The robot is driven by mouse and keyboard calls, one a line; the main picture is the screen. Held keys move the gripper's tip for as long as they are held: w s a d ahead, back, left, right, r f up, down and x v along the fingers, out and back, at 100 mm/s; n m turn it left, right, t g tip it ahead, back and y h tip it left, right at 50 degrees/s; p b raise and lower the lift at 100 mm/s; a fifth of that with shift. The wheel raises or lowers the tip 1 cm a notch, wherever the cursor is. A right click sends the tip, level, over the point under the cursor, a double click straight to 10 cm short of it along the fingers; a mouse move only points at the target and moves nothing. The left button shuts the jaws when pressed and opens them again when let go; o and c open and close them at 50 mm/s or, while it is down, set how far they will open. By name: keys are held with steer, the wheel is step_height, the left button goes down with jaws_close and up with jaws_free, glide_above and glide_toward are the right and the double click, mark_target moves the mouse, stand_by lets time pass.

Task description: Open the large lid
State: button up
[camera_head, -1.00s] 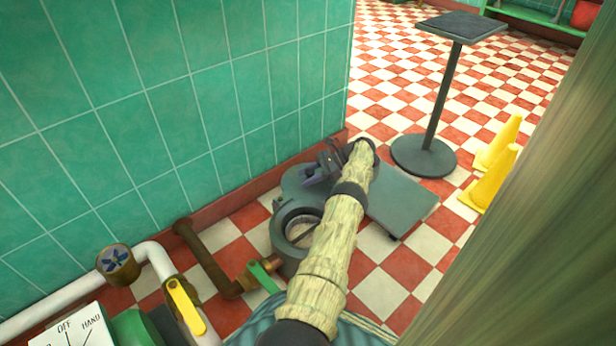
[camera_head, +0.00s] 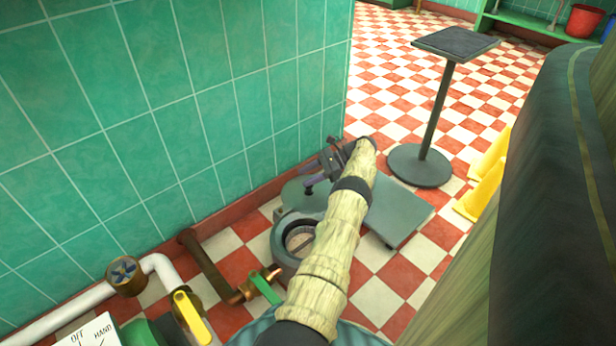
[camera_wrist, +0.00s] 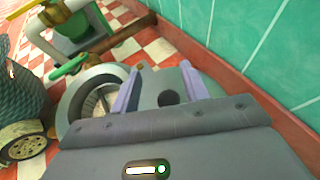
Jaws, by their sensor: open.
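A grey round-ended body with a ring-shaped opening (camera_head: 298,237) sits on the tiled floor by the green wall. A flat round grey part (camera_head: 297,196) lies just behind the opening. A square grey plate (camera_head: 398,212) lies to its right, partly behind my arm. I cannot tell which of these is the large lid. My gripper (camera_head: 311,184) is open over the flat round part. In the wrist view, my two lavender fingers (camera_wrist: 161,92) stand apart, with a dark round spot on grey between them. The ring opening (camera_wrist: 72,107) is left of them. Contact cannot be told.
The green tiled wall (camera_head: 190,110) runs close on the left. A brown pipe (camera_head: 210,265) with a green-handled valve and a yellow-handled valve (camera_head: 190,318) are at lower left.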

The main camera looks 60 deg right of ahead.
steer(key=shift+r+p, duration=1)
steer(key=shift+r, duration=0.9)
steer(key=c, duration=0.6)
steer(key=shift+s+d+r+p, duration=0.1)
steer(key=shift+d+p, duration=0.1)
steer(key=shift+p, duration=0.1)
steer(key=c, duration=0.3)
steer(key=shift+s+d+r+m+t+h+p, duration=0.2)
steer(key=shift+d+m+t+h+p, duration=0.1)
steer(key=shift+m+t+h+p, duration=0.1)
jaws_close()
steer(key=s+f+m+h+p, duration=0.2)
steer(key=s+m+h+p, duration=0.5)
steer(key=s, duration=0.8)
steer(key=shift+a+m+g+h, duration=0.2)
steer(key=shift+m+g+h, duration=0.25)
steer(key=shift+h, duration=0.25)
steer(key=shift+f, duration=0.1)
